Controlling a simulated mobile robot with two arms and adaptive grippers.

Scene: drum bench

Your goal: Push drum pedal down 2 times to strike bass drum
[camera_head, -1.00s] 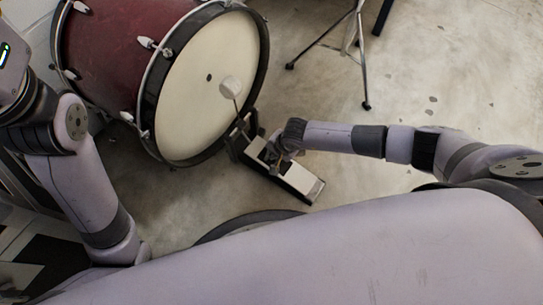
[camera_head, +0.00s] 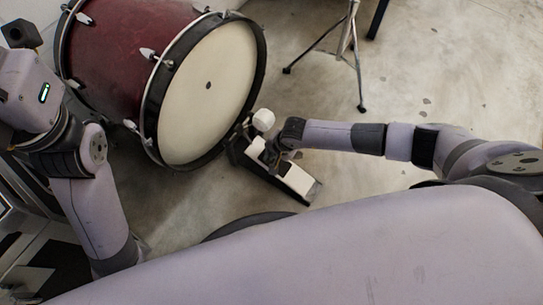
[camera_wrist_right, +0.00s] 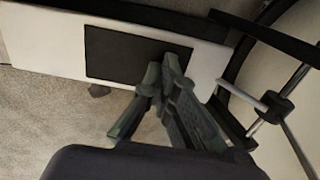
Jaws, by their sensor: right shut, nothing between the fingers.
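The bass drum (camera_head: 205,95) has a dark red shell and a pale head facing right in the head view. The drum pedal (camera_head: 296,180) lies on the floor in front of it, with a pale footboard. Its white beater (camera_head: 263,119) stands back, apart from the head. My right gripper (camera_head: 272,158) is shut and empty at the footboard's drum-side part. In the right wrist view my shut fingertips (camera_wrist_right: 163,65) are over the lower edge of the footboard's dark pad (camera_wrist_right: 130,52); contact is unclear. My left gripper is not in view.
A metal stand (camera_head: 350,40) has its legs spread on the floor behind the pedal. Bare floor (camera_head: 440,85) is open at the right. A round dark edge (camera_head: 245,222) shows below the pedal, partly hidden by my body.

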